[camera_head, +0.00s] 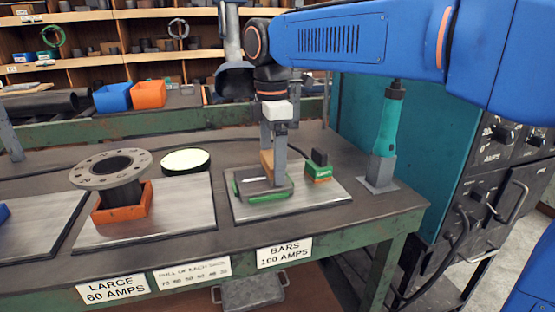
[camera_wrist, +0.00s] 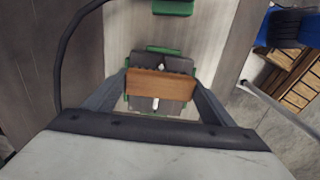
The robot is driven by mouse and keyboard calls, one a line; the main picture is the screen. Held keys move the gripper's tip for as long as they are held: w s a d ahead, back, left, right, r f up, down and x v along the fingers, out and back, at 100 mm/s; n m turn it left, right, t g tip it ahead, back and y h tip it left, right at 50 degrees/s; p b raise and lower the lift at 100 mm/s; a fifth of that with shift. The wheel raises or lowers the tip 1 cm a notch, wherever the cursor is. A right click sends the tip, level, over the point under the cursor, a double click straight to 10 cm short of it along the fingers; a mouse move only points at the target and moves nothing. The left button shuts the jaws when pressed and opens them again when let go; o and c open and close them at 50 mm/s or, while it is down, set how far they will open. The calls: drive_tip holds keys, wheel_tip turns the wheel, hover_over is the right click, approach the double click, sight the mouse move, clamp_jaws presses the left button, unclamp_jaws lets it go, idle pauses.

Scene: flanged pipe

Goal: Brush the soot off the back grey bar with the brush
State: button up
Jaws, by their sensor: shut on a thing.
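My gripper (camera_head: 274,160) is shut on the brush, whose wooden block (camera_head: 266,164) shows between the fingers. In the wrist view the brown block (camera_wrist: 160,83) lies crosswise between both fingertips. The grey bars (camera_head: 270,194) lie in a green holder (camera_head: 237,189) on a pale metal plate, directly below the brush. In the wrist view the grey bars (camera_wrist: 180,65) show on both sides of the block, with a pale strip along the middle. The brush hides part of them. I cannot tell whether its bristles touch, or make out soot from bare dark grey.
A green and orange block with a dark handle (camera_head: 319,168) stands right of the bars. A teal torch (camera_head: 386,125) stands in a holder at the table's right end. A flanged pipe (camera_head: 120,182) in an orange cradle and a pale round disc (camera_head: 186,160) are to the left.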

drive_tip(key=shift+w+d+f, duration=0.1)
drive_tip(key=shift+w+d, duration=0.05)
drive_tip(key=shift+d, duration=0.45)
drive_tip(key=shift+w+d, duration=0.15)
drive_tip(key=shift+d, duration=0.4)
drive_tip(key=shift+s+a, duration=0.15)
drive_tip(key=shift+a, duration=0.4)
drive_tip(key=shift+s+a, duration=0.15)
drive_tip(key=shift+a, duration=0.4)
drive_tip(key=shift+w+d, duration=0.15)
drive_tip(key=shift+d, duration=0.4)
drive_tip(key=shift+w+d, duration=0.15)
drive_tip(key=shift+d, duration=0.4)
drive_tip(key=shift+s+a, duration=0.15)
drive_tip(key=shift+a, duration=0.45)
drive_tip(key=shift+s+a, duration=0.15)
drive_tip(key=shift+a, duration=0.4)
drive_tip(key=shift+w+d, duration=0.15)
drive_tip(key=shift+d, duration=0.45)
drive_tip(key=shift+w+d, duration=0.15)
drive_tip(key=shift+d, duration=0.4)
wheel_tip(320, 180, up, 7)
